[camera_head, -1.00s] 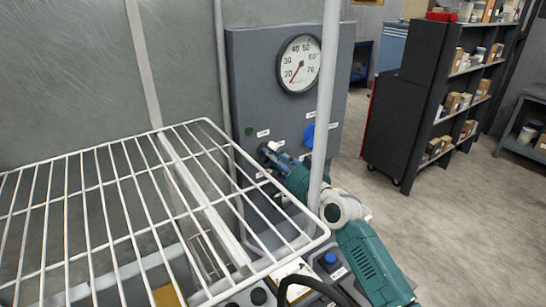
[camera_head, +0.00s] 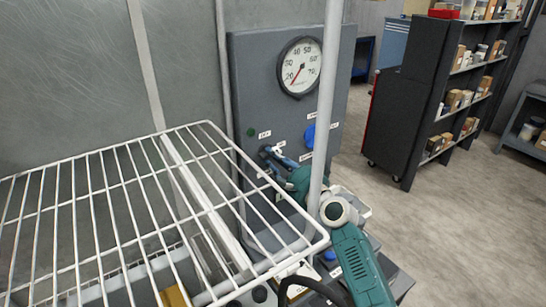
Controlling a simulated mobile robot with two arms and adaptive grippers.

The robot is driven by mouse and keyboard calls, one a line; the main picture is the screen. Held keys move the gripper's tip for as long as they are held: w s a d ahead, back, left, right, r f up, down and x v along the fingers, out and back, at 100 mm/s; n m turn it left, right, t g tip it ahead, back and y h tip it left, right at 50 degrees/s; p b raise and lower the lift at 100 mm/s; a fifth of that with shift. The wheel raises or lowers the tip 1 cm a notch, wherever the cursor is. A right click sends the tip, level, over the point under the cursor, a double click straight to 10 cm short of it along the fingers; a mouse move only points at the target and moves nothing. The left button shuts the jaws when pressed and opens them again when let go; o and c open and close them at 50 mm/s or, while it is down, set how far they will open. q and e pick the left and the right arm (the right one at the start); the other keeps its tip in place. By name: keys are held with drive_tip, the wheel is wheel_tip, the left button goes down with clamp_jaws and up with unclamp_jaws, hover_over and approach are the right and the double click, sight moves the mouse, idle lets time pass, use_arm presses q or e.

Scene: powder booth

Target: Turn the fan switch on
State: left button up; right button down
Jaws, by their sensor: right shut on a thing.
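The grey control panel (camera_head: 252,80) stands behind the wire rack, with a round gauge at its top. My right gripper (camera_head: 272,154) is at the panel's lower face, between a small green light (camera_head: 250,131) and a blue knob (camera_head: 309,136). It is shut on what seems to be the fan switch, which the fingers mostly hide. I cannot tell the switch's position, and the labels are too small to read. My right arm comes in from the lower right, behind a grey upright post. My left gripper is not in view.
A white wire rack (camera_head: 107,178) fills the lower left, close to my right arm. The grey post (camera_head: 326,95) stands in front of the panel. Dark shelving (camera_head: 412,115) with boxes stands at the right, with open floor before it.

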drive_tip(key=shift+m, duration=0.3)
drive_tip(key=c, duration=1.6)
unclamp_jaws()
drive_tip(key=shift+c, duration=0.2)
drive_tip(key=v, duration=1.2)
drive_tip(key=shift+f, duration=0.1)
